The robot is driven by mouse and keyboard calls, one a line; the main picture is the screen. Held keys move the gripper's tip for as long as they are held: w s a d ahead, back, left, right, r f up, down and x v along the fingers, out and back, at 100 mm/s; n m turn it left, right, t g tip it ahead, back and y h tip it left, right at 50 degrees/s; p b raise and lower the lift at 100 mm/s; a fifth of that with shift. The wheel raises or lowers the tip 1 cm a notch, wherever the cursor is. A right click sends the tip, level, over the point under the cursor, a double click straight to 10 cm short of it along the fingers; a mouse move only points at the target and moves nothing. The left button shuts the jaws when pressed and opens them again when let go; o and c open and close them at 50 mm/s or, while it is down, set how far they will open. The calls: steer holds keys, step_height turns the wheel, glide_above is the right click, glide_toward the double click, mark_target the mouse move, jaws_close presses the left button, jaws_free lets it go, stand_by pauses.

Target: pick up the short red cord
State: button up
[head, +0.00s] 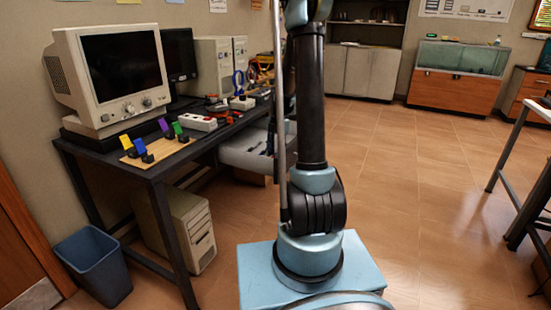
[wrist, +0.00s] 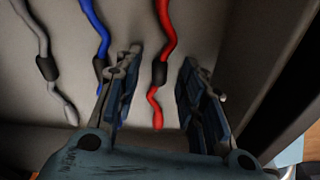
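The red cord (wrist: 168,38) shows in the wrist view as a wavy strand against a pale surface. It has a black sleeve partway along it and its lower end is free. My gripper (wrist: 160,62) is open, with one finger on each side of the red cord. The black sleeve and lower end appear between the fingers, and I see no finger closed on them. I cannot tell how far the cord lies from the fingers in depth. In the head view my arm hides the gripper and I cannot make out this cord.
In the wrist view a blue cord (wrist: 97,35) runs close beside the left finger, partly behind it. A grey cord (wrist: 33,25) is farther left. A dark edge (wrist: 285,80) stands right of the gripper. The head view shows a cluttered dark table (head: 155,172) at left.

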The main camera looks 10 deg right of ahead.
jaws_close()
steer(key=shift+r, duration=0.1)
